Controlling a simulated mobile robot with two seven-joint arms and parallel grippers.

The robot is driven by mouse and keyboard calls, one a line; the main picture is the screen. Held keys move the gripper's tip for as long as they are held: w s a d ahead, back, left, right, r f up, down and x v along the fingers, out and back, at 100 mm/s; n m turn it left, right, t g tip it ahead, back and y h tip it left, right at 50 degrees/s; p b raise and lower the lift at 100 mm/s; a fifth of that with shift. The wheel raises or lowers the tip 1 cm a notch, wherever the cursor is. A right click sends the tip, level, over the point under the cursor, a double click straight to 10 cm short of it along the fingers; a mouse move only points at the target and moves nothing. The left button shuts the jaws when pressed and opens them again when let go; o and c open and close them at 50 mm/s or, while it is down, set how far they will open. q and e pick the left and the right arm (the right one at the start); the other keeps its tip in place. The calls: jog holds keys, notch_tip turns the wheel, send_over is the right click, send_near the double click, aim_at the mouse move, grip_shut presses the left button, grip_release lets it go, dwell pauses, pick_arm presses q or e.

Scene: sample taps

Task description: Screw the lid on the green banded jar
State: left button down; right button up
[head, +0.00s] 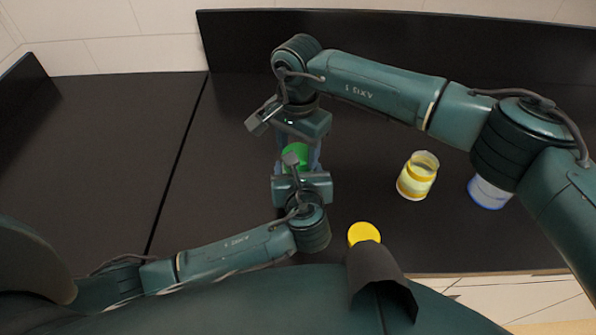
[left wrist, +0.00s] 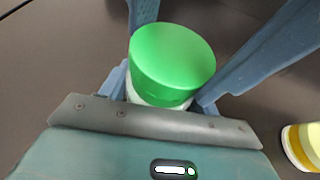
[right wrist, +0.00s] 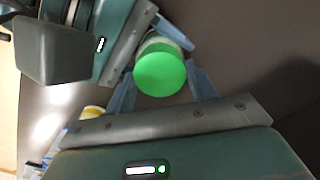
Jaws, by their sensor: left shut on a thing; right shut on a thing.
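The green lid (head: 296,155) sits level on top of the jar, between my two grippers in the head view. In the left wrist view the green lid (left wrist: 172,62) covers the mouth of a pale jar (left wrist: 150,101); the jar's band is hidden. My left gripper (left wrist: 163,92) is shut on the jar body below the lid. My right gripper (right wrist: 161,80) comes in from the opposite side and is shut with its fingers on either side of the lid. Whether the thread is engaged cannot be seen.
A yellow banded open jar (head: 417,177) stands to the right. A blue banded jar (head: 489,192) stands farther right, partly behind my right arm. A yellow lid (head: 364,233) lies near the front edge. The black counter's left part (head: 90,150) is clear; a raised back edge runs behind.

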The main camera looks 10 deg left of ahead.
jog(key=shift+m, duration=0.3)
jog(key=o, duration=1.1)
jog(key=shift+r, duration=2.3)
